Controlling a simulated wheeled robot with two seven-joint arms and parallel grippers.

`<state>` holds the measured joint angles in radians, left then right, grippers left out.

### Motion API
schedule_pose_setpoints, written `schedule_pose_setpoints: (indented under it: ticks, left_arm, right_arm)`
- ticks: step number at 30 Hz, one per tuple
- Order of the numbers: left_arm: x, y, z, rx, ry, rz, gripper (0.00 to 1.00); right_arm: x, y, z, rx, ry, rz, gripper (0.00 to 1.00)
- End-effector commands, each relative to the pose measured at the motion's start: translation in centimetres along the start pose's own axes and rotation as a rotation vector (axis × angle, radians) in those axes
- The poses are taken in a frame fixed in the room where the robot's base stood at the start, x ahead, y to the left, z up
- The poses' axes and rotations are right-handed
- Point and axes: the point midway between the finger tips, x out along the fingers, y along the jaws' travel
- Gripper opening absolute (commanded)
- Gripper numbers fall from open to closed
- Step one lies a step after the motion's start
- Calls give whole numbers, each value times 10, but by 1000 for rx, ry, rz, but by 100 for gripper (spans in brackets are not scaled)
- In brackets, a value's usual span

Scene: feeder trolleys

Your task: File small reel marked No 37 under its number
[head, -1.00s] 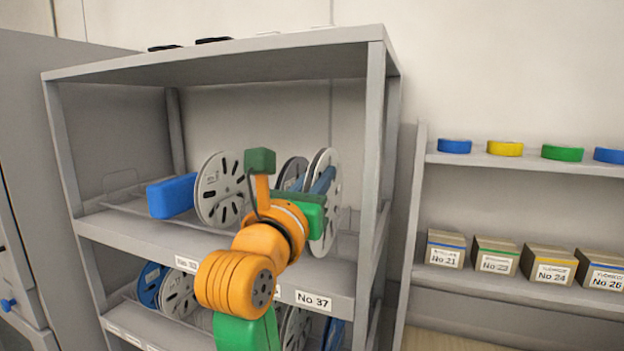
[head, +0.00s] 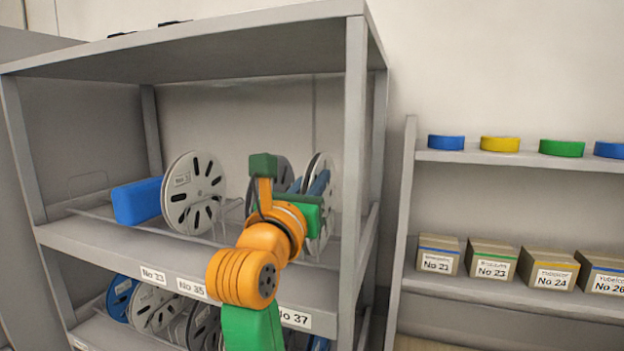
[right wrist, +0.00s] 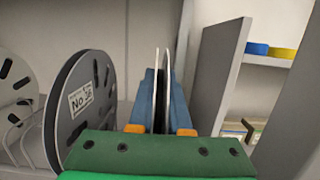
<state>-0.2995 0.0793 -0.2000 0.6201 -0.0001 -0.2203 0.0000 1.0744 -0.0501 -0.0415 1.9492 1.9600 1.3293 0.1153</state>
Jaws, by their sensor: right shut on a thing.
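A small reel with pale, slotted flanges (head: 326,230) is at the right end of the upper shelf, near the right post. In the right wrist view it shows edge-on as two thin white discs (right wrist: 157,90) between the blue fingers. My right gripper (right wrist: 160,95) is shut on it; in the head view the same gripper (head: 316,187) partly covers it. No number on this reel is readable. The shelf-edge label No 37 (head: 295,319) lies below, partly hidden by my arm. I cannot tell whether the reel touches the shelf. My left gripper is not in view.
A reel marked No 36 (right wrist: 80,105) stands just left of the held one. Another pale reel (head: 194,193) and a blue block (head: 137,201) stand further left. The right post (head: 352,180) is close beside. A second rack (head: 500,157) holds boxes and coloured rolls.

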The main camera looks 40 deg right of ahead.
Motion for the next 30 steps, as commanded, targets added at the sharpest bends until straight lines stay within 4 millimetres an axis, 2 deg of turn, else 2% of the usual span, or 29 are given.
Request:
schedule_pose_setpoints:
  ticks: [22, 23, 26, 27, 30]
  left_arm:
    - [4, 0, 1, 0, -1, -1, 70]
    - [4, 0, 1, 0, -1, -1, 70]
    - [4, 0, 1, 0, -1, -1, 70]
    - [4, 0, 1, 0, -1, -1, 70]
    - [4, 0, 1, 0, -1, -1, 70]
  right_arm:
    - [1, 0, -4, 0, -2, 0, 0]
    - [1, 0, -4, 0, -1, 0, 19]
    - [1, 0, -4, 0, -1, 0, 46]
    - [1, 0, -4, 0, -1, 0, 51]
    - [1, 0, -4, 0, -1, 0, 51]
